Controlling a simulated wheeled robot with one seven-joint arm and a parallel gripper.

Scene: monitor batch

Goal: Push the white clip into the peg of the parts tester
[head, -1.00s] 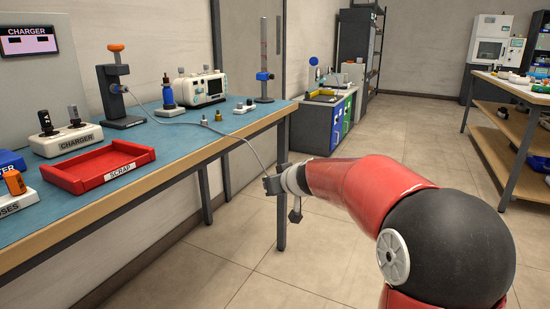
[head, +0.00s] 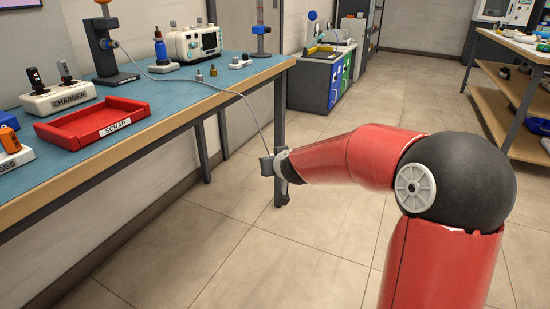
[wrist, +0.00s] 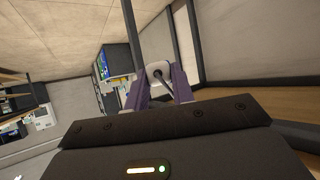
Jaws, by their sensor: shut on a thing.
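My gripper (head: 268,166) is low in front of the bench, below its top and near the front leg in the head view. In the wrist view, its purple fingers (wrist: 160,90) are shut on the white clip (wrist: 158,70), which has a dark opening. A thin grey cable (head: 232,91) runs from the gripper up to a black stand (head: 105,40) on the bench. The clip itself is hard to make out in the head view. A white device with a screen (head: 193,43) stands at the back of the bench. I cannot tell which item is the parts tester or see its peg clearly.
The blue-topped bench (head: 180,92) holds a red scrap tray (head: 92,135), a charger (head: 60,98), a blue bottle (head: 161,50) and small metal parts (head: 205,72). A shelved table (head: 510,90) stands at the right. The floor (head: 290,265) between is clear.

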